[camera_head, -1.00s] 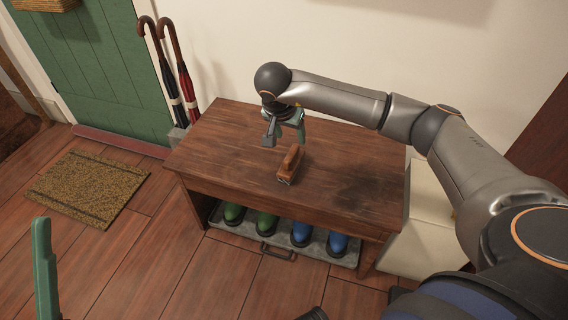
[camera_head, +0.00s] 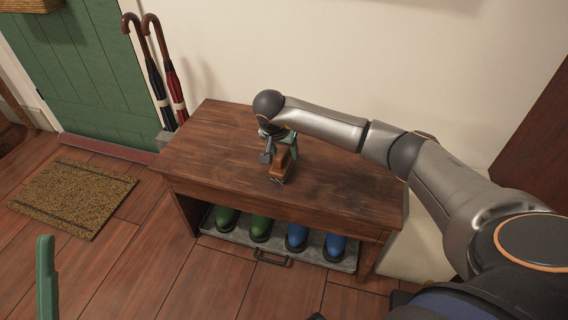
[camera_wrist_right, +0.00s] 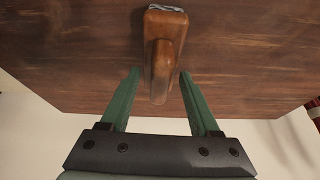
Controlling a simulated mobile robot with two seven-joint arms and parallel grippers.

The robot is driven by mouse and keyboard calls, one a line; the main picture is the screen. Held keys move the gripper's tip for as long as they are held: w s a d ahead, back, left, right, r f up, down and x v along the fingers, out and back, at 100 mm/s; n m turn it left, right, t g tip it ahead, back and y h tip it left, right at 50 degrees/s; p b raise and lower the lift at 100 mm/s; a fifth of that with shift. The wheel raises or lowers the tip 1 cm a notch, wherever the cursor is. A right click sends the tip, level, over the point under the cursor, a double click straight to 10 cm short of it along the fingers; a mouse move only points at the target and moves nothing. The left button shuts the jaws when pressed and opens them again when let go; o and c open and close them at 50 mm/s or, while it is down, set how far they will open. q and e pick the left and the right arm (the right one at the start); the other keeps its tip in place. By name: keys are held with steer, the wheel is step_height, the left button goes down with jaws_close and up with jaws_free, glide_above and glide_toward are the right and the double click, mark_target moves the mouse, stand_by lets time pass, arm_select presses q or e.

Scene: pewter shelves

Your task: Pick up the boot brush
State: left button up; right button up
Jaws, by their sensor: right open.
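The boot brush (camera_head: 281,167), brown wood with a raised handle, lies on top of the dark wooden bench (camera_head: 215,140). In the right wrist view the brush (camera_wrist_right: 165,40) points away from me, with a pale grey patch at its far end. My right gripper (camera_head: 279,155) is down at the brush. In the wrist view its open green fingers (camera_wrist_right: 160,73) stand on either side of the handle's near end, with a gap on each side. Of my left gripper, only one green finger (camera_head: 45,282) shows at the lower left, so its opening cannot be seen.
Green boots (camera_head: 226,218) and blue boots (camera_head: 297,237) stand on a grey tray (camera_head: 346,264) under the bench. Two umbrellas (camera_head: 163,70) lean by the green door (camera_head: 95,70). A brown doormat (camera_head: 75,195) lies at left. The bench top around the brush is clear.

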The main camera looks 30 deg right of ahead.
steer(key=shift+r, duration=0.1)
jaws_close()
stand_by(0.3)
